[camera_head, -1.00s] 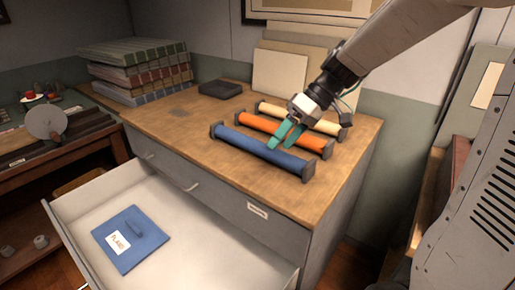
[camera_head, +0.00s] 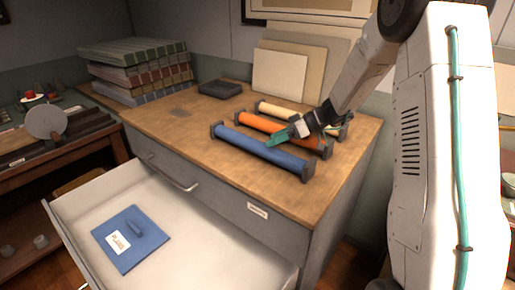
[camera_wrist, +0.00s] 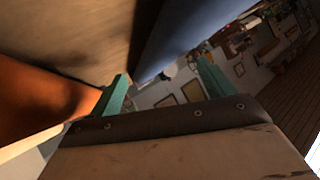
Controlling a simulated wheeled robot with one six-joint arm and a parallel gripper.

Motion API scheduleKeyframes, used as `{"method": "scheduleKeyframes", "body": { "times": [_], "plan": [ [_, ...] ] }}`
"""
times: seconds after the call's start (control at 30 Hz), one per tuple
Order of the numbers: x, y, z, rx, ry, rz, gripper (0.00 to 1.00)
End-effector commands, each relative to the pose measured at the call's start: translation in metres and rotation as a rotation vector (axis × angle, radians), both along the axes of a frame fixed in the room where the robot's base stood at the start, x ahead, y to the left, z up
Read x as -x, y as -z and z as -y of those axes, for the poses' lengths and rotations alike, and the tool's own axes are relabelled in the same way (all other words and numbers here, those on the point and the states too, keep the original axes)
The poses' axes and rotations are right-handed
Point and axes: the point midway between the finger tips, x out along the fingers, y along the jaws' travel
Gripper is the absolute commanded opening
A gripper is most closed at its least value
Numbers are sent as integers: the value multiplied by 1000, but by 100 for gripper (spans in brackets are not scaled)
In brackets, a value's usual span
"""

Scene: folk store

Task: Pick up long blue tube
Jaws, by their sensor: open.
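The long blue tube (camera_head: 255,148) lies on the wooden cabinet top, nearest the front edge, with a dark cap at each end. My gripper (camera_head: 280,138) is low over the tubes, its teal fingers beside the blue tube's right half, near the orange tube (camera_head: 262,123). In the wrist view my fingers (camera_wrist: 163,88) are spread with nothing held. There the blue tube (camera_wrist: 195,28) shows beyond the fingertips, and the orange tube (camera_wrist: 40,95) is at the left. Whether a finger touches the blue tube I cannot tell.
A cream tube (camera_head: 270,108) lies behind the orange one, partly hidden by my arm. An open drawer (camera_head: 190,245) below holds a blue labelled lid (camera_head: 145,250). Stacked patterned boxes (camera_head: 135,75) and a dark tray (camera_head: 220,89) stand at the back. The cabinet top's left part is clear.

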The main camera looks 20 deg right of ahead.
Motion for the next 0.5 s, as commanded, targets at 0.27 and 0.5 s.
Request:
{"method": "scheduleKeyframes", "body": {
  "times": [0.27, 0.5],
  "plan": [
    [-11, 19, -34, -2, -3, -3, 82],
    [-13, 22, -39, 1, 0, -1, 82]
  ]
}}
